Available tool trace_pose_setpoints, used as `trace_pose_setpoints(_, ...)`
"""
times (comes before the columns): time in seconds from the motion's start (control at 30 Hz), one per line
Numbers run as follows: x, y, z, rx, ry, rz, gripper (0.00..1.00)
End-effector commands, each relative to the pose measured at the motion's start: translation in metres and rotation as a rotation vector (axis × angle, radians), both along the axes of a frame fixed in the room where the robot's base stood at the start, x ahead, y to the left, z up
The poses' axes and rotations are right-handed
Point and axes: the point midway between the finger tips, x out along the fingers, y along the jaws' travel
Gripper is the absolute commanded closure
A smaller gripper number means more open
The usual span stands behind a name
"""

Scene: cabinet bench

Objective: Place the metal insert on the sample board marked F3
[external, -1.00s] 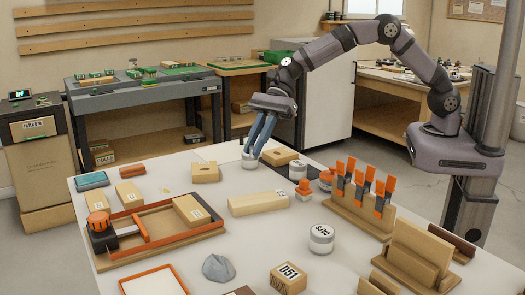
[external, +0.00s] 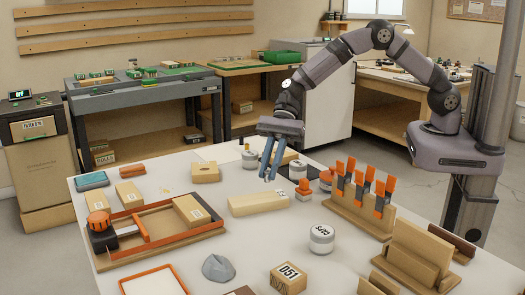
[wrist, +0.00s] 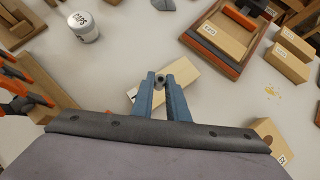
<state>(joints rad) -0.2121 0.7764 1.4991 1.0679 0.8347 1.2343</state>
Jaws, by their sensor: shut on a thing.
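My gripper (external: 270,174) has its two blue fingers pointing down, above the table near the pale wooden block in the middle. In the wrist view, the fingertips (wrist: 160,79) are shut on a small grey metal insert (wrist: 159,80) with a round hole. The insert is too small to make out in the external view. Below and behind the fingers in the wrist view lies a pale wooden block (wrist: 184,80), partly covered by them, with a small label at one end. I cannot read F3 on any piece, so I cannot tell which is the sample board.
An orange-knobbed piece (external: 303,190), a white CAPS can (external: 321,238) and a rack with upright orange pieces (external: 360,208) stand to the right. An orange-edged tray (external: 150,235) lies left.

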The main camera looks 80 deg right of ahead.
Motion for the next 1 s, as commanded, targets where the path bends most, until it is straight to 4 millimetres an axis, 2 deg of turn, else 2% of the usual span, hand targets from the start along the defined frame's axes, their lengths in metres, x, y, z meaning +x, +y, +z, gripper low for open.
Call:
trace_pose_setpoints(0.17, 0.0, 0.0, -0.004, 0.0, 0.001, -0.001, 1.0)
trace_pose_setpoints(0.5, 0.0, 0.0, -0.037, 0.0, 0.001, -0.001, 1.0)
trace_pose_setpoints(0.97, 0.0, 0.0, -0.043, 0.0, -0.001, -0.001, 1.0)
trace_pose_setpoints(1.0, 0.0, 0.0, -0.042, 0.0, -0.001, -0.001, 0.77)
